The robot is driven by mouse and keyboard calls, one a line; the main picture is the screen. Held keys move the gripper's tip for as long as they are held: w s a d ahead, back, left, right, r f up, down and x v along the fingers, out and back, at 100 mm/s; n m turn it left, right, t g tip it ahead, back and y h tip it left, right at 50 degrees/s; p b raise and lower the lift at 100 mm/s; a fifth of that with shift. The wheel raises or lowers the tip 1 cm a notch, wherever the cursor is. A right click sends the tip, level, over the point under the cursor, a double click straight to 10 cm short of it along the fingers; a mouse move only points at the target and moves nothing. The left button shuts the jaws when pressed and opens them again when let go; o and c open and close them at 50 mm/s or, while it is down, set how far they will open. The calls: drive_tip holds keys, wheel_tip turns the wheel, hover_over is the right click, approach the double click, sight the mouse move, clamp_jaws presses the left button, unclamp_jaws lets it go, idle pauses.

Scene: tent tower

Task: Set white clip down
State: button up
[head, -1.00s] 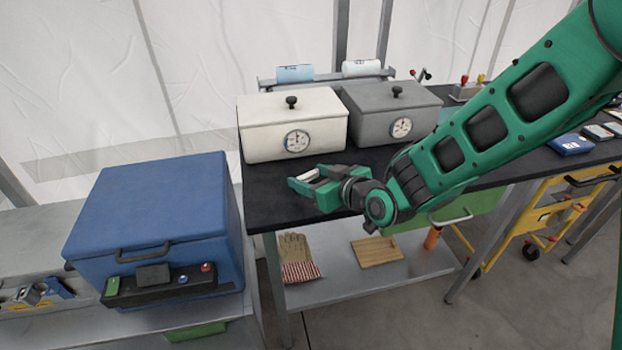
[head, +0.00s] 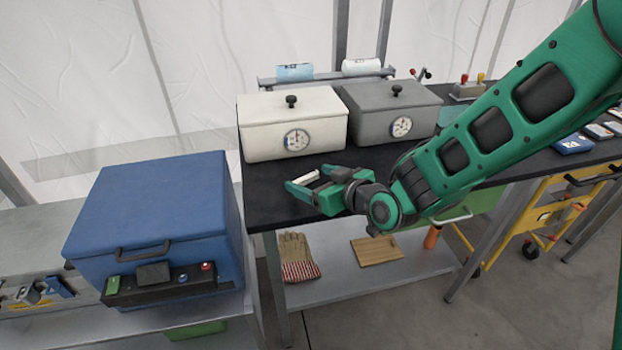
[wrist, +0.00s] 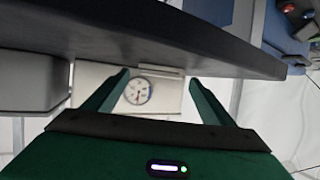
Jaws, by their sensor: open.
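The white clip (head: 306,177) is a small pale bar in the head view. It is at the front left of the black worktop (head: 262,205), in front of the white box. My gripper (head: 307,181) is open around it, one green finger on each side, with the clip near the fingertips. Whether a finger touches the clip is too small to tell. In the wrist view my gripper (wrist: 159,76) shows two spread fingers, with the clip not clearly distinguishable from the pale box behind.
A white box (head: 262,135) with a dial and a grey box (head: 372,125) stand behind my gripper. A blue case (head: 150,205) is on the lower bench at left. A glove (head: 298,258) and a wooden board (head: 377,250) lie on the shelf below. Worktop left of my gripper is clear.

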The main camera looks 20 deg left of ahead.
drive_tip(key=v, duration=1.1)
drive_tip(key=shift+m+t+h, duration=0.4)
drive_tip(key=w+d, duration=0.1)
drive_tip(key=w+d+f, duration=0.2)
drive_tip(key=shift+w+d, duration=0.2)
drive_tip(key=shift+d, duration=0.15)
drive_tip(key=shift+w+d+f, duration=0.1)
drive_tip(key=shift+w+f, duration=0.05)
drive_tip(key=shift+w, duration=0.05)
drive_tip(key=shift+d+h, duration=0.3)
drive_tip(key=s+d+m+g+h, duration=0.2)
drive_tip(key=d+m+h, duration=0.2)
drive_tip(key=d, duration=1.2)
drive_tip(key=s+d+m+g+h, duration=0.1)
drive_tip(key=d+m+h, duration=0.25)
drive_tip(key=d, duration=1.25)
drive_tip(key=s+d+r+m+g+h, duration=0.1)
drive_tip(key=s+d+r+m+g, duration=0.1)
drive_tip(key=s+d, duration=0.5)
drive_tip(key=s+d+r+m+g, duration=0.2)
drive_tip(key=s+d+m, duration=0.5)
drive_tip(key=s, duration=0.7)
drive_tip(key=shift+s+d+g+h, duration=0.15)
drive_tip(key=shift+s+g+h, duration=0.15)
drive_tip(key=shift+g, duration=0.6)
drive_tip(key=shift+w, duration=0.1)
